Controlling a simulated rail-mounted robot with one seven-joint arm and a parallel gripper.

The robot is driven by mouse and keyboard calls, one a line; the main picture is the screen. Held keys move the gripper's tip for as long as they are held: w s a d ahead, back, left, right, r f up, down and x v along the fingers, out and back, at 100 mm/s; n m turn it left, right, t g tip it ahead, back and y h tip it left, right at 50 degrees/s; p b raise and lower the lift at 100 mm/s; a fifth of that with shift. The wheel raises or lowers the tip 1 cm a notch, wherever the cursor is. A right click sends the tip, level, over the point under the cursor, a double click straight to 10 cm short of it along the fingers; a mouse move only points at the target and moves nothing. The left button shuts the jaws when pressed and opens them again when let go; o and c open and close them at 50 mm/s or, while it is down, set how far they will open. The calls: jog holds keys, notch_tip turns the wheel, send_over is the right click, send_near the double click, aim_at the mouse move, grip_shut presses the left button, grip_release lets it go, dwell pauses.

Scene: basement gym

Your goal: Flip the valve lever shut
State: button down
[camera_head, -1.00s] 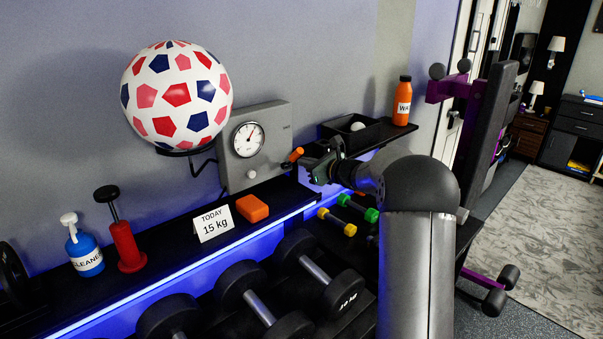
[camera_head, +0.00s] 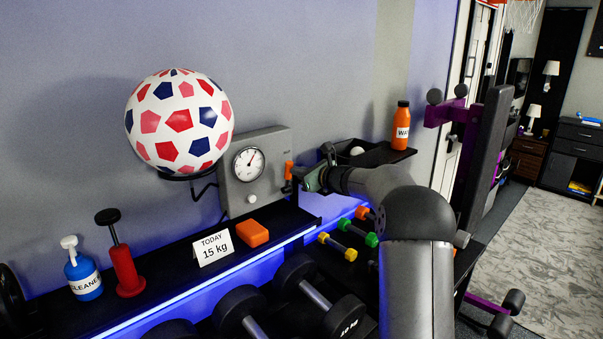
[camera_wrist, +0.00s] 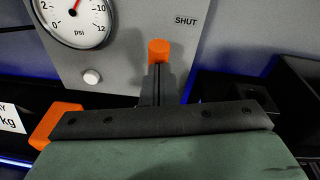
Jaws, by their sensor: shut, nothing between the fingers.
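The grey pump panel (camera_head: 262,195) on the wall carries a pressure gauge (camera_head: 248,163) and an orange valve lever (camera_head: 288,171) at its right edge. The lever stands roughly upright in the head view. In the wrist view its orange end (camera_wrist: 158,50) shows just beyond my fingertips, below and left of the printed word SHUT (camera_wrist: 186,20). My gripper (camera_head: 300,174) is shut and empty, right beside the lever; its fingers (camera_wrist: 158,75) point at it. I cannot tell whether they touch. The lever's lower part is partly hidden.
A patterned ball (camera_head: 180,122) rests on a holder left of the panel. The shelf below bears an orange block (camera_head: 252,233), a weight card (camera_head: 213,247), a red pump (camera_head: 126,270) and a cleaner bottle (camera_head: 83,275). A black tray (camera_head: 372,157) with an orange bottle (camera_head: 401,125) is to the right.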

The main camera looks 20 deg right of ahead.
jog(key=shift+w+a+r, duration=0.15)
jog(key=shift+a+r, duration=0.1)
jog(key=shift+r, duration=0.35)
jog(key=shift+w+a+r, duration=0.1)
jog(key=shift+a+r, duration=0.1)
jog(key=shift+r, duration=0.35)
jog(key=shift+s+d+f+b, duration=0.15)
jog(key=shift+f+b, duration=0.15)
jog(key=s+d+f+b, duration=0.2)
jog(key=s+d+b, duration=0.1)
jog(key=s, duration=0.1)
jog(key=s+d+r, duration=0.2)
jog(key=s+r, duration=0.1)
jog(key=r, duration=0.5)
jog(key=shift+r, duration=0.35)
